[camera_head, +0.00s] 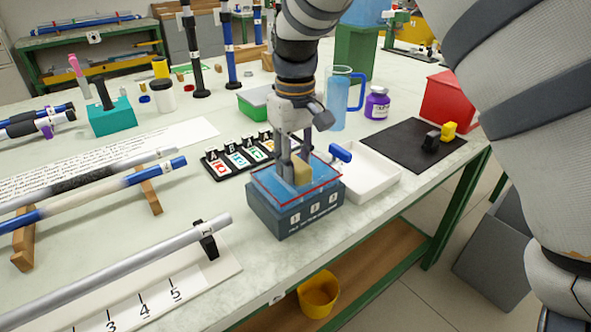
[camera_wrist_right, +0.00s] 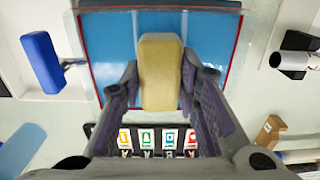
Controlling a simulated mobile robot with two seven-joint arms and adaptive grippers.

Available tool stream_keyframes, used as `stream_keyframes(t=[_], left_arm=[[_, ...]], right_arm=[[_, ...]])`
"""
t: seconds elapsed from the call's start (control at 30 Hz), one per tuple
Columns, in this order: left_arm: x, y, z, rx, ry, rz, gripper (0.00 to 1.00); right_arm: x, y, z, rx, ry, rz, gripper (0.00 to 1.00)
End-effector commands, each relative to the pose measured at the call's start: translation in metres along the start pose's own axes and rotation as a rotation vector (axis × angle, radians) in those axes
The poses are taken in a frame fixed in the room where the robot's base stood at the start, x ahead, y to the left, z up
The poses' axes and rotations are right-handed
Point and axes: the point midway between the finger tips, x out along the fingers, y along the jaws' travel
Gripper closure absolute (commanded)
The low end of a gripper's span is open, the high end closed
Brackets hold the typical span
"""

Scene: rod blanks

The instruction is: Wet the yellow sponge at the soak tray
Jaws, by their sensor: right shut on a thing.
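The yellow sponge (camera_head: 302,172) is a pale block held upright between the fingers of my right gripper (camera_head: 294,168). In the right wrist view the two fingers (camera_wrist_right: 159,85) press on the sponge (camera_wrist_right: 161,60) from both sides. The soak tray is a dark blue box (camera_head: 297,218) with a red-edged opening and blue water. It fills the top of the right wrist view (camera_wrist_right: 110,50). The sponge is over the water area; I cannot tell whether its lower end touches the water. My left gripper is not in view.
A white tray (camera_head: 372,180) with a blue-handled tool (camera_head: 341,152) stands right of the soak tray. A black rack of lettered cards (camera_head: 222,170) is behind left. Rods lie on supports at left; a grey rod (camera_head: 130,262) lies nearest. The table's front edge is close.

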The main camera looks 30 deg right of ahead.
Motion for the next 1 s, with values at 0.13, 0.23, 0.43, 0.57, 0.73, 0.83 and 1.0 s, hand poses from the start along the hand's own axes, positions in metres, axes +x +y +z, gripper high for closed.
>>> stream_keyframes(t=[0.13, 0.23, 0.43, 0.57, 0.73, 0.83, 1.0], left_arm=[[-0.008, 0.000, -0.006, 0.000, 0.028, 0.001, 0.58], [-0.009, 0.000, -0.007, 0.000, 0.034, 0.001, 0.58], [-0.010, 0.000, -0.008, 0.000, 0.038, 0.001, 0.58], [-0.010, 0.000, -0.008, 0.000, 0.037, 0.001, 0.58], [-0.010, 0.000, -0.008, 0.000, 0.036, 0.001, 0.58], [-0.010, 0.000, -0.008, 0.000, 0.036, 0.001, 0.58], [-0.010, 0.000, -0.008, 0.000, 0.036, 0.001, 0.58]], right_arm=[[-0.022, 0.000, 0.000, 0.000, 0.012, 0.001, 0.93], [-0.032, 0.000, 0.000, 0.000, 0.010, 0.001, 0.93], [-0.050, 0.000, 0.000, 0.000, 0.006, 0.000, 0.93], [-0.059, 0.000, 0.000, 0.000, 0.005, 0.000, 0.93], [-0.061, 0.000, 0.000, 0.000, 0.002, 0.000, 0.93], [-0.061, 0.000, 0.000, 0.000, 0.003, 0.000, 0.93], [-0.061, 0.000, 0.000, 0.000, 0.003, 0.000, 0.93]])
